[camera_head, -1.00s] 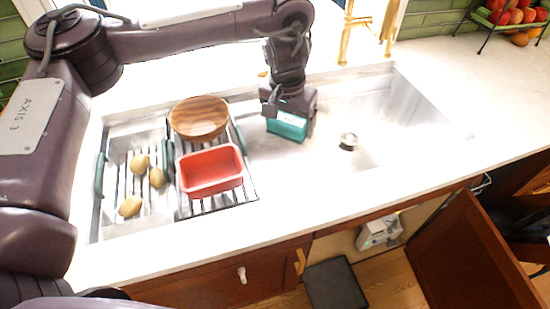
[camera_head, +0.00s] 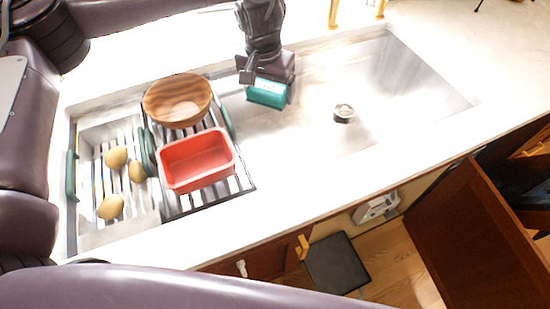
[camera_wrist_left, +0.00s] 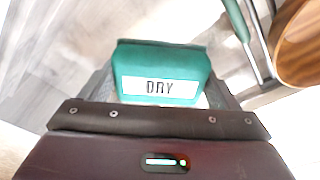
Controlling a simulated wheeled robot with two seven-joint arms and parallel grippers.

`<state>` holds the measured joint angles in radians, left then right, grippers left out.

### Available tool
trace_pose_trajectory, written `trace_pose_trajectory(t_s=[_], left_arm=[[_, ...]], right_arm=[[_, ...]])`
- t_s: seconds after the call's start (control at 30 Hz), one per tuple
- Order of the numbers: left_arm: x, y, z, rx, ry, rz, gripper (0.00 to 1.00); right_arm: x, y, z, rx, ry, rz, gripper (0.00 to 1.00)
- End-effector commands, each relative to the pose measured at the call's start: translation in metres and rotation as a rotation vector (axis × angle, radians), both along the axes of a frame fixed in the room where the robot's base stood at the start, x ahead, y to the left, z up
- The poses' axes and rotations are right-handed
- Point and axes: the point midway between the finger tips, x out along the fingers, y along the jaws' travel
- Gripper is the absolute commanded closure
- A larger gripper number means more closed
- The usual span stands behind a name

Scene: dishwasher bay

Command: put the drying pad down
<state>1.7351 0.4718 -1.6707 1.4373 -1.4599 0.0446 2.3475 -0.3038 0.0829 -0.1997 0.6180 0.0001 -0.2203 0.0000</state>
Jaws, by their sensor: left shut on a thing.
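The drying pad (camera_head: 267,92) is a teal block with a white label. In the left wrist view the label on the drying pad (camera_wrist_left: 160,62) reads "DRY". My left gripper (camera_head: 270,80) is shut on it, over the sink (camera_head: 310,110) just right of the drying racks. In the left wrist view the pad sits between the fingers of my left gripper (camera_wrist_left: 165,85). I cannot tell whether the pad touches the sink floor. My right gripper is not in view.
A wooden bowl (camera_head: 178,101) and a red tub (camera_head: 197,160) stand on a slatted rack left of the pad. Several potatoes (camera_head: 116,157) lie on the rack farther left. The sink floor around the drain (camera_head: 344,113) is clear. A cabinet door (camera_head: 472,240) hangs open below.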

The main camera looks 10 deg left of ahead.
Motion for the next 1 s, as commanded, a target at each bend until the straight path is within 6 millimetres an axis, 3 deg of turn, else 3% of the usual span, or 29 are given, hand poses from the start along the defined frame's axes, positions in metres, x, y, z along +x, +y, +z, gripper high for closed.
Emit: trace_pose_trajectory(t_s=[0.1, 0.4, 0.6, 0.67, 0.8, 0.93, 1.0], left_arm=[[0.0, 0.001, -0.031, 0.0, 0.001, 0.002, 0.38], [0.001, 0.001, -0.087, 0.0, 0.0, 0.002, 0.38], [0.0, 0.001, -0.105, -0.001, 0.002, 0.003, 0.38], [0.0, 0.001, -0.117, -0.002, 0.004, 0.003, 0.38], [-0.001, 0.001, -0.155, -0.001, 0.006, 0.004, 0.38], [-0.001, 0.001, -0.189, 0.001, 0.006, 0.004, 0.38], [0.0, 0.002, -0.203, 0.003, 0.005, 0.002, 0.38]], right_arm=[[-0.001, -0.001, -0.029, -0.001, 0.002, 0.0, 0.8], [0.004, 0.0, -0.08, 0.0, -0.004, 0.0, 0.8], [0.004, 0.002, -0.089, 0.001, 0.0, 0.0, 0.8], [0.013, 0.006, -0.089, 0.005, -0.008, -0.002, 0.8], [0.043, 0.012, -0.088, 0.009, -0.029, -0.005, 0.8], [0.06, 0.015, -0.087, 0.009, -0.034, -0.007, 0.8], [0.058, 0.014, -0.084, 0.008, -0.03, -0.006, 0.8]])
